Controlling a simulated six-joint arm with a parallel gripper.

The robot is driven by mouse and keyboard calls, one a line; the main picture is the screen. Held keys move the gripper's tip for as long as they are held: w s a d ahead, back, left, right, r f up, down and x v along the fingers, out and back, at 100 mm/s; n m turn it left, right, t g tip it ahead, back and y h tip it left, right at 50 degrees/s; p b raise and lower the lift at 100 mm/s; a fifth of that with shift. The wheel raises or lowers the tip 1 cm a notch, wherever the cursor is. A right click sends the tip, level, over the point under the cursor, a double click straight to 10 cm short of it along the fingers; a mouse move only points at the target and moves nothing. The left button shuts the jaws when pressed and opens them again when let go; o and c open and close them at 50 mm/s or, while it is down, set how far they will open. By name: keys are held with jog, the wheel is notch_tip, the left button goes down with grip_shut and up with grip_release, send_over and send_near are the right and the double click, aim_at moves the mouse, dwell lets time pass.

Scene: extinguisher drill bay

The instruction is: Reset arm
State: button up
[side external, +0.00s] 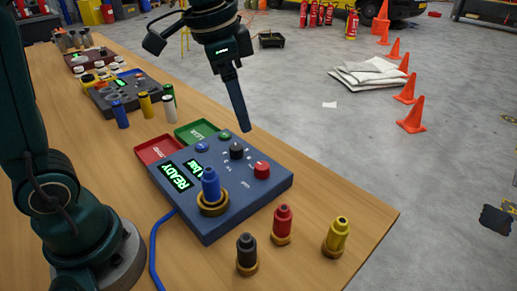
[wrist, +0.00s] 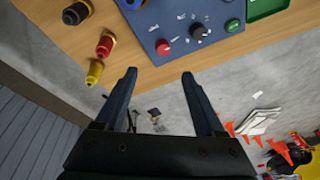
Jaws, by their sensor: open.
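My gripper (wrist: 160,75) is open and empty in the wrist view. In the side external view my gripper (side external: 243,128) hangs above the back edge of the blue control box (side external: 225,222), pointing down. The box has displays reading READY and 1 bar, a blue cylinder (side external: 210,184) standing in a brass ring, a red knob (side external: 262,170), a black knob (side external: 236,151) and a blue button (side external: 201,147). In the wrist view the red knob (wrist: 163,46), black knob (wrist: 199,31) and a green button (wrist: 233,25) show beyond the fingers.
Black (side external: 246,252), red (side external: 282,222) and yellow (side external: 337,235) cylinders stand in brass rings near the table's (side external: 365,222) edge. Red (side external: 160,149) and green (side external: 197,133) trays adjoin the box. Blue, yellow and white cylinders stand farther back. Cones and white sacks (side external: 368,72) are on the floor.

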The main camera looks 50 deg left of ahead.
jog(key=s+f+n+t, duration=0.2)
jog(key=s+f+n, duration=0.2)
jog(key=s, duration=0.8)
jog(key=shift+s+a+n+t, duration=0.2)
jog(key=shift+s+n+t, duration=0.15)
jog(key=shift+n, duration=0.65)
